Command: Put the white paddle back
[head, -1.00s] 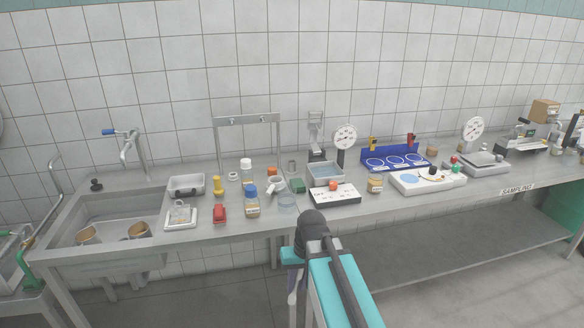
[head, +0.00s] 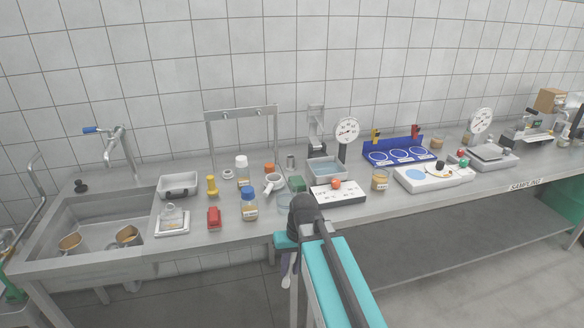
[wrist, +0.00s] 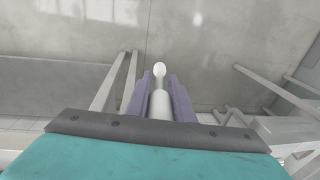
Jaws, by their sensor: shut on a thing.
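My gripper (wrist: 159,90) is shut on the white paddle (wrist: 160,104), which lies between the two grey-purple fingers in the wrist view. The paddle's rounded white end (wrist: 159,69) sticks out past the fingertips, over the grey floor. In the head view my gripper (head: 289,268) hangs low at the front edge of the steel bench, partly hidden by my arm. Only a little white shows there, and I cannot make out the paddle's whole shape.
The steel bench (head: 350,208) carries a metal rail frame (head: 241,111), a blue-capped jar (head: 249,205), a water-filled tray (head: 326,170), a white box with an orange knob (head: 337,194) and a blue rack (head: 394,152). A sink (head: 95,225) is at left.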

